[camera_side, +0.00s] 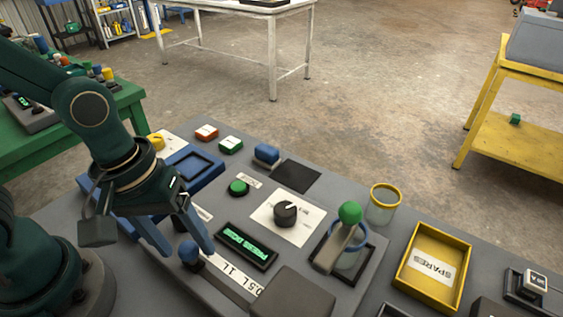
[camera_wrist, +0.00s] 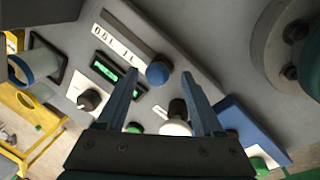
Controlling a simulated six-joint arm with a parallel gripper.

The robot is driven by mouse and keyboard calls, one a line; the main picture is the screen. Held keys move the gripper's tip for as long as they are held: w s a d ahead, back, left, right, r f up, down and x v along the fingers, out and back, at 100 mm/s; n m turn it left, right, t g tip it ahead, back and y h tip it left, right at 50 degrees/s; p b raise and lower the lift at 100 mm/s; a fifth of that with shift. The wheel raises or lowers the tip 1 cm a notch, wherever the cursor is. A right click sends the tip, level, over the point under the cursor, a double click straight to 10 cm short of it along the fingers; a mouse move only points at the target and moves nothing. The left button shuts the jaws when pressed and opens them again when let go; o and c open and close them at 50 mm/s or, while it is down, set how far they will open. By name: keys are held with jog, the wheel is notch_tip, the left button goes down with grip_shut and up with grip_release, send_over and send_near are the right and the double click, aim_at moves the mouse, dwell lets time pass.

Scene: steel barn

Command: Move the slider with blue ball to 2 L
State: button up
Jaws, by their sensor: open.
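The slider's blue ball (camera_side: 189,252) stands at the left end of the visible part of a white scale strip (camera_side: 236,277), where "0.5 L" and "1 L" can be read. No 2 L mark is legible. My gripper (camera_side: 186,248) is open, its two blue fingers pointing down on either side of the ball. In the wrist view the ball (camera_wrist: 158,72) lies between the fingertips, with a gap on each side. The scale strip (camera_wrist: 118,45) also shows there, just left of the ball.
A green-lit display (camera_side: 246,244), a black knob (camera_side: 286,214) and a green-topped lever (camera_side: 350,212) stand near the slider. A grey block (camera_side: 292,294) sits at the panel's front. A yellow spares tray (camera_side: 434,265) and a glass jar (camera_side: 382,205) are at right.

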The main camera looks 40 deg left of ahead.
aim_at(183, 243)
jog(key=shift+s+a+r, duration=0.1)
jog(key=shift+a+r, duration=0.05)
jog(key=shift+r, duration=0.7)
jog(key=shift+s+a+r, duration=0.1)
jog(key=shift+r, duration=0.75)
jog(key=shift+s+a+r, duration=0.1)
jog(key=shift+a+r, duration=0.05)
jog(key=shift+r, duration=0.7)
jog(key=a+r+m+t+y, duration=0.1)
jog(key=a+r+m+t, duration=0.3)
jog(key=a+m, duration=0.2)
jog(key=shift+w+a+r+m+y, duration=0.25)
jog(key=shift+a+m+y, duration=0.15)
jog(key=shift+a, duration=0.05)
